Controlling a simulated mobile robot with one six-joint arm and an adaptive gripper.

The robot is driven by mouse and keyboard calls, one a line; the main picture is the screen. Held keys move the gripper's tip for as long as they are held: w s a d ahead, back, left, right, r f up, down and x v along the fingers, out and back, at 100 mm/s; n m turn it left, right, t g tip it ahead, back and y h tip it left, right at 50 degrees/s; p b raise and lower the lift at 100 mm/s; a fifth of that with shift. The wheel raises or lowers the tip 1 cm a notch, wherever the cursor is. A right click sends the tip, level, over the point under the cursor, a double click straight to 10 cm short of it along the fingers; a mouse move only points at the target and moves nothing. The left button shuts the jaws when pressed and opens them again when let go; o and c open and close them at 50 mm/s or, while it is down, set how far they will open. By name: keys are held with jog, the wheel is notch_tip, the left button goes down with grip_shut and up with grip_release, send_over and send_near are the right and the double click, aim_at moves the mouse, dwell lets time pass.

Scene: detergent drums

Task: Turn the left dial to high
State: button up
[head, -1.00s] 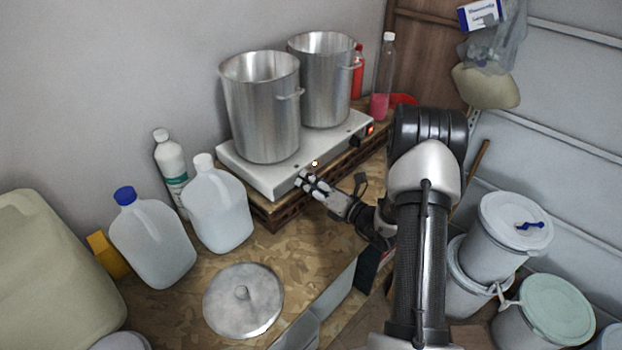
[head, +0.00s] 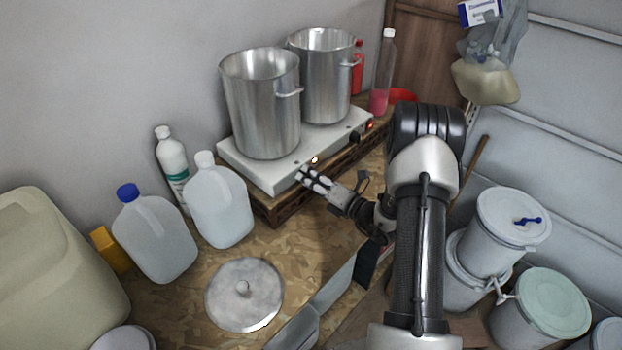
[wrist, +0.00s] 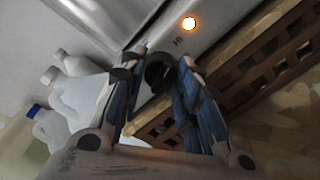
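The white two-burner hot plate (head: 262,174) stands on the bench with its control face toward my gripper. My gripper (head: 309,180) is at the left end of that face. In the wrist view, the dark left dial (wrist: 160,73) sits between the fingertips of my gripper (wrist: 163,66), which look shut on it from both sides. The dial's pointer and setting cannot be read, and in the head view the fingers hide it. An orange light (wrist: 189,23) glows beside the left dial; it also shows in the head view (head: 314,160). The black right dial (head: 355,136) is clear of my gripper.
Two tall metal pots (head: 262,110) (head: 322,85) stand on the hot plate. A red light (head: 369,125) shows by the right dial. White jugs (head: 218,205) and a metal lid (head: 244,294) occupy the bench at left. Lidded buckets (head: 500,230) stand at right.

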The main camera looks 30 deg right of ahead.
jog(key=o, duration=0.5)
jog(key=shift+c, duration=0.2)
jog(key=v, duration=1.2)
